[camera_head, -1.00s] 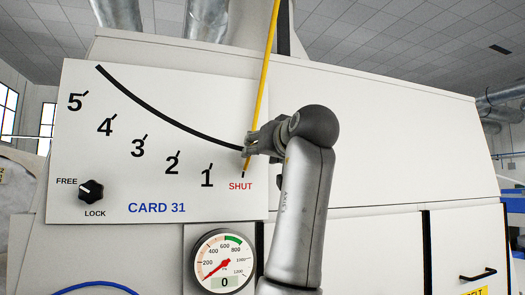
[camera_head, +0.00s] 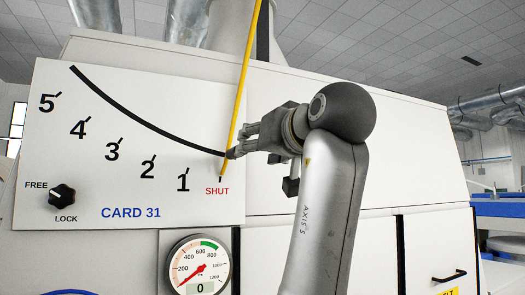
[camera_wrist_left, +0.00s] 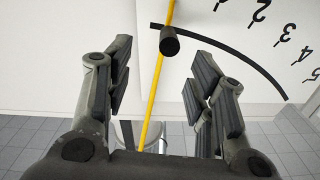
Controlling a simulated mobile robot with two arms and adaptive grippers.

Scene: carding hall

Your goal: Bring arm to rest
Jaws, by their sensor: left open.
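The yellow lever (camera_head: 241,95) slants down across the CARD 31 panel (camera_head: 90,190), its lower end at the SHUT mark. It also shows in the left wrist view (camera_wrist_left: 155,100), with a dark cylindrical knob (camera_wrist_left: 170,41) on it. My left gripper (camera_head: 240,148) is beside the lever at the panel's right edge. In the left wrist view its two fingers (camera_wrist_left: 157,75) are spread wide and empty, with the knob in the gap ahead of them. I cannot tell how far the knob is from the fingertips. My right gripper is out of view.
A black FREE/LOCK knob (camera_head: 62,196) is at the panel's lower left, its pointer hard to read. A round gauge (camera_head: 200,266) below the panel reads 0. The white machine cover (camera_head: 420,150) stands behind my arm. Blue shelving (camera_head: 500,209) is at the far right.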

